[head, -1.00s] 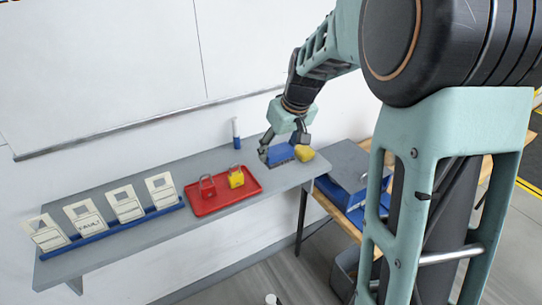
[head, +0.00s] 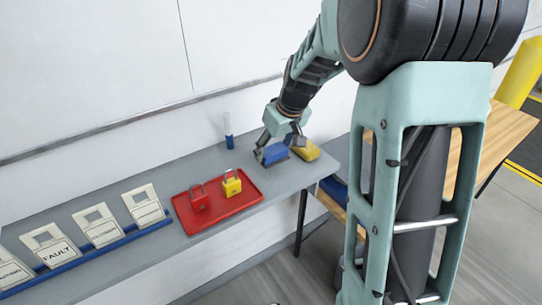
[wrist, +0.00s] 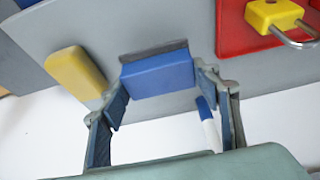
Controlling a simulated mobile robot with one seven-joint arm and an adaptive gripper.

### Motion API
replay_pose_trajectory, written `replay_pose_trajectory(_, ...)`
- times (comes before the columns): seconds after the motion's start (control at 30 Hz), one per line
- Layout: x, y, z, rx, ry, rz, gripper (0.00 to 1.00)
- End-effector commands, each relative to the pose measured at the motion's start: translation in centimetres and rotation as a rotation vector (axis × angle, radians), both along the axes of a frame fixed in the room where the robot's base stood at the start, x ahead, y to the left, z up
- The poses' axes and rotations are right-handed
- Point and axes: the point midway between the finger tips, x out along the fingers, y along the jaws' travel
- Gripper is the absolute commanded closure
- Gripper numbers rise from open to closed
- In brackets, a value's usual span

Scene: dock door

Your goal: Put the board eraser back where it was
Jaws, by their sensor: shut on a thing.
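The blue board eraser (head: 272,155) has a dark felt side and is at the right part of the grey wall shelf. My gripper (head: 279,141) is shut on it from above. In the wrist view the eraser (wrist: 158,78) spans the space between the two fingertips (wrist: 160,92), felt side away from me. Whether it touches the shelf or hangs just above it, I cannot tell. A yellow block (head: 306,150) lies close to its right in the head view and also shows in the wrist view (wrist: 76,72).
The grey shelf (head: 225,163) also holds a blue-and-white marker (head: 228,131) standing upright, a red tray (head: 240,207) with a red padlock (head: 199,200) and a yellow padlock (head: 231,184), and several white cards (head: 101,226) in a blue rack. A whiteboard hangs behind. A wooden table (head: 507,133) stands right.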

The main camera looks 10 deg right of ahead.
Motion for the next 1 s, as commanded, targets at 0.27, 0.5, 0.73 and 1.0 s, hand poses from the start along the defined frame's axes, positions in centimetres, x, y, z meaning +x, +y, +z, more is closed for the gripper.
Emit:
replay_pose_trajectory(0.27, -0.2, -0.3, -3.1, 0.001, -0.001, -0.001, 0.62)
replay_pose_trajectory(0.5, -0.2, -0.3, -3.1, 0.0, 0.0, 0.0, 0.62)
replay_pose_trajectory(0.73, -0.2, -0.3, -3.2, 0.001, 0.0, 0.0, 0.26)
replay_pose_trajectory(1.0, -0.2, -0.3, -3.2, 0.001, 0.0, 0.0, 0.25)
